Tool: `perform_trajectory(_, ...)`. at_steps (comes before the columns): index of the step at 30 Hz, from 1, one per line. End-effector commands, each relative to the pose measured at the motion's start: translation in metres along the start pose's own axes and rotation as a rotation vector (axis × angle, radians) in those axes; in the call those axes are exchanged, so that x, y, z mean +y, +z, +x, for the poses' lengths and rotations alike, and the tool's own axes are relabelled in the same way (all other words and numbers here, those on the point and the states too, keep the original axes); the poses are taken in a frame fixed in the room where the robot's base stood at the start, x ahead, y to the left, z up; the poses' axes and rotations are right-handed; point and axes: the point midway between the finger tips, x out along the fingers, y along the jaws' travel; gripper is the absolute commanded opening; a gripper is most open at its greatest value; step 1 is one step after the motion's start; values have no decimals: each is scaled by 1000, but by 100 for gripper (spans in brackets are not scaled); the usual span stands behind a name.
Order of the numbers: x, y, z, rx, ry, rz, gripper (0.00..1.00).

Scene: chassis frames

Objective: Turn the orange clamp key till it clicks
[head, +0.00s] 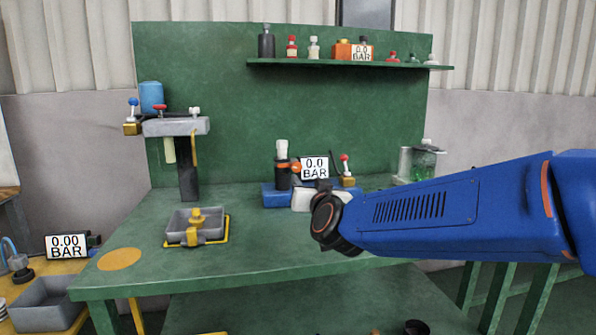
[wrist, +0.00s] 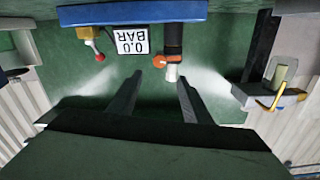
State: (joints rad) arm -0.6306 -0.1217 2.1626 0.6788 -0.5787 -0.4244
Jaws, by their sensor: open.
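The orange clamp key (head: 295,168) sticks out to the right of a dark upright cylinder (head: 283,178) with an orange band and a white top. The cylinder stands on a blue base (head: 273,197) on the green bench. In the wrist view, which is upside down, the orange key (wrist: 159,60) lies beyond my fingertips, with the white top (wrist: 172,73) beside it. My gripper (wrist: 159,76) is open and empty, with its fingers apart and pointing toward the cylinder. In the head view, my blue arm comes from the right and the gripper is mostly hidden at its end.
A gauge display (head: 314,167) reading 0.0 BAR and a brass valve with a red knob (head: 345,159) stand right of the key. A grey tray (head: 195,224) and a pillar stand (head: 188,180) are to the left. A shelf (head: 350,65) with bottles hangs above.

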Motion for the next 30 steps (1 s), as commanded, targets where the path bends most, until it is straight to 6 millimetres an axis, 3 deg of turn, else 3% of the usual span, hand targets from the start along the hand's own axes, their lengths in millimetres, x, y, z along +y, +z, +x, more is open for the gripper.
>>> perform_trajectory(18,1,1,100,-1,2,1,45)
perform_trajectory(24,0,0,122,0,0,1,45)
perform_trajectory(30,0,1,131,-1,0,1,45)
